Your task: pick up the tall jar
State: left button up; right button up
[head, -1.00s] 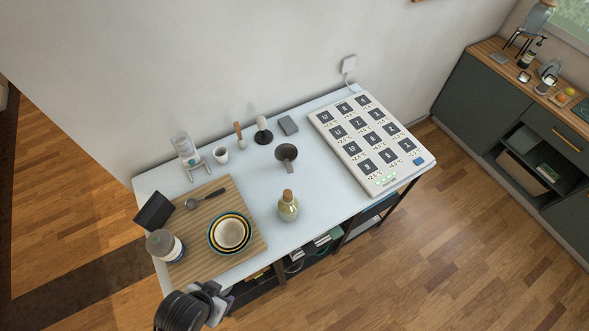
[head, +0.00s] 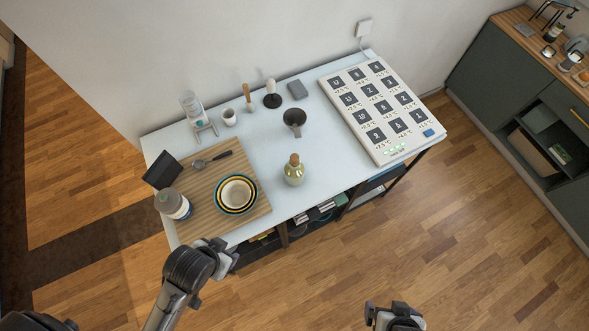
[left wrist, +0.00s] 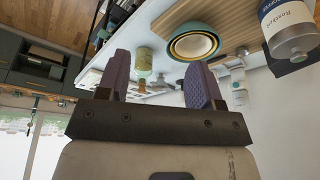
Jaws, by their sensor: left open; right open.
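The jar with a grey lid and a label (head: 172,203) stands upright at the left front corner of the wooden board; it also shows upside down in the left wrist view (left wrist: 288,28). A corked glass bottle (head: 294,174) stands farther right on the white table (head: 262,150); I cannot tell for certain which is the tall jar. My left gripper (head: 224,253) is open and empty at the table's front edge, below and right of the labelled jar. Its two fingers stand apart in the left wrist view (left wrist: 160,62). My right gripper (head: 386,312) is open, low over the floor, away from the table.
Nested bowls (head: 236,194) sit on the wooden board (head: 209,214), right of the labelled jar. A dark tilted block (head: 162,171) stands close behind that jar. A spoon (head: 212,159) lies farther back. A large white panel (head: 384,112) covers the table's right end.

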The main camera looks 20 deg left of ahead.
pick_arm(q)
jog(key=shift+o, duration=0.4)
jog(key=shift+o, duration=1.1)
